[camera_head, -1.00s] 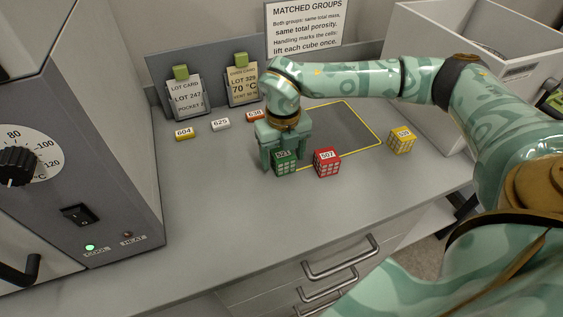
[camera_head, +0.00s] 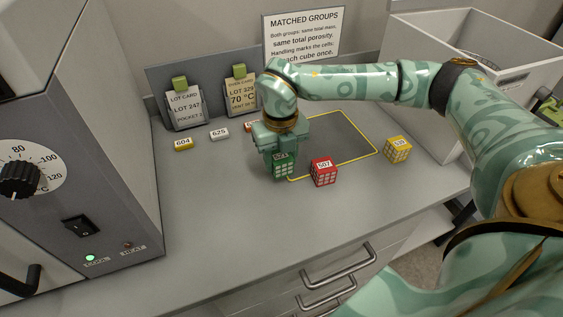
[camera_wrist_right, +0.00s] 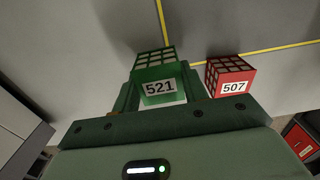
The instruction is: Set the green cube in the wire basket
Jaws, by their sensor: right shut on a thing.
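The green cube (camera_head: 284,167), a lattice block labelled 521, is at the near left corner of the yellow-outlined mat on the grey bench. My right gripper (camera_head: 282,156) points down over it and is shut on it, a finger on either side. In the right wrist view the green cube (camera_wrist_right: 156,80) sits between the fingers with its label showing. I cannot tell whether it is clear of the bench. The wire basket is not in view. My left gripper is not in view.
A red cube (camera_head: 323,172) labelled 507 stands close right of the green one. A yellow cube (camera_head: 397,149) stands farther right. Small tags and two card holders line the back left. A grey oven (camera_head: 95,130) stands left, a white bin (camera_head: 440,100) right. The bench front is clear.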

